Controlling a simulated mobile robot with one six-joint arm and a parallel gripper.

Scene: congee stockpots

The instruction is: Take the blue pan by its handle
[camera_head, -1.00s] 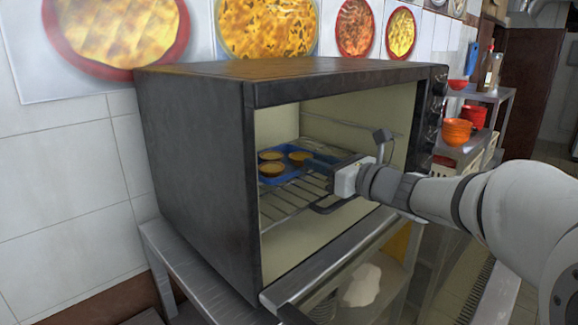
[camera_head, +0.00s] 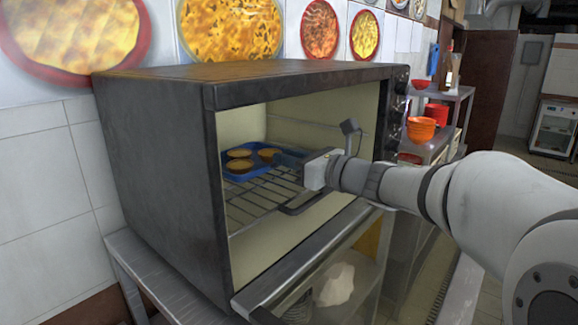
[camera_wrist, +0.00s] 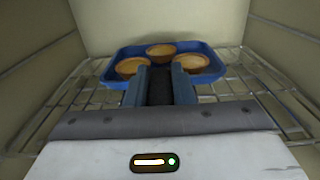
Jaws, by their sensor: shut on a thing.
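The blue pan (camera_head: 236,171) sits on the wire rack inside the open oven, with several round golden-brown items (camera_head: 239,165) in it. In the wrist view the pan (camera_wrist: 112,67) lies straight ahead, flat on the rack. My gripper (camera_head: 292,158) reaches into the oven from the right, at the near right side of the pan. In the wrist view my gripper (camera_wrist: 160,75) has its two fingers on either side of a dark piece, the pan's handle (camera_wrist: 160,88), and is shut on it. The fingers hide part of the pan's near edge.
The dark oven (camera_head: 155,160) stands on a metal table (camera_head: 125,255), its door (camera_head: 300,260) lowered in front. The wire rack (camera_head: 255,205) has bare room nearest the door. Orange bowls (camera_head: 421,129) stand on a shelf to the right.

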